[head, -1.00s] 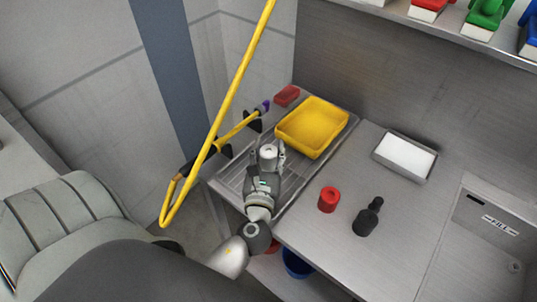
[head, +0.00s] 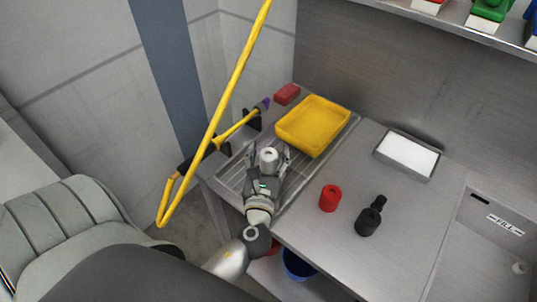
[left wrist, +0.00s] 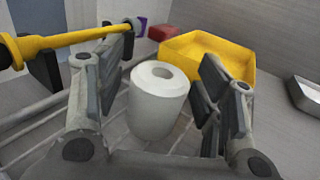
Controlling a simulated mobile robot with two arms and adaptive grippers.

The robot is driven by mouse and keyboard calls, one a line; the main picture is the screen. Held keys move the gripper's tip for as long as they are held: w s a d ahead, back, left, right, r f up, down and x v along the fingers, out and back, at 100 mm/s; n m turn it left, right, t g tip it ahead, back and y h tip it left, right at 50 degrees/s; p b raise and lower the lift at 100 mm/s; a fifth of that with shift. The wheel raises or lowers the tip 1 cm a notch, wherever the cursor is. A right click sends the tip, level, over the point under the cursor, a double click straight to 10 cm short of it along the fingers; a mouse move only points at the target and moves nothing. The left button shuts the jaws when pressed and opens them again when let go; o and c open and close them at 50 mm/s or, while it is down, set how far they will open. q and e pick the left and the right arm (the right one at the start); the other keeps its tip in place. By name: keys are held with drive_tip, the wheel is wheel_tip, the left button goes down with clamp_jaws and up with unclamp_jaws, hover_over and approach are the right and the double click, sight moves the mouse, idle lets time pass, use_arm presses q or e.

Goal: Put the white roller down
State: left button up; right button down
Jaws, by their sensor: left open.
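The white roller (head: 268,158) stands upright on the ribbed metal drainboard (head: 228,176), with the hole in its top showing. It also shows in the left wrist view (left wrist: 158,98), between the two fingers. My left gripper (head: 268,163) is open around the roller, with a gap at each side in the left wrist view (left wrist: 160,100). The roller's lower edge is partly hidden in the head view. My right gripper is not in view.
A yellow tray (head: 342,128) and a red block (head: 287,94) lie behind the roller. A yellow-handled tool (head: 238,128) rests at the left.

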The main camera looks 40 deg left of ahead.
use_arm(q)
drive_tip(key=shift+r, duration=0.2)
drive_tip(key=b+v, duration=0.3)
drive_tip(key=v, duration=0.8)
drive_tip(key=shift+f, duration=0.15)
drive_tip(key=shift+s+d+b, duration=0.2)
drive_tip(key=shift+s+b, duration=0.1)
drive_tip(key=shift+s, duration=0.2)
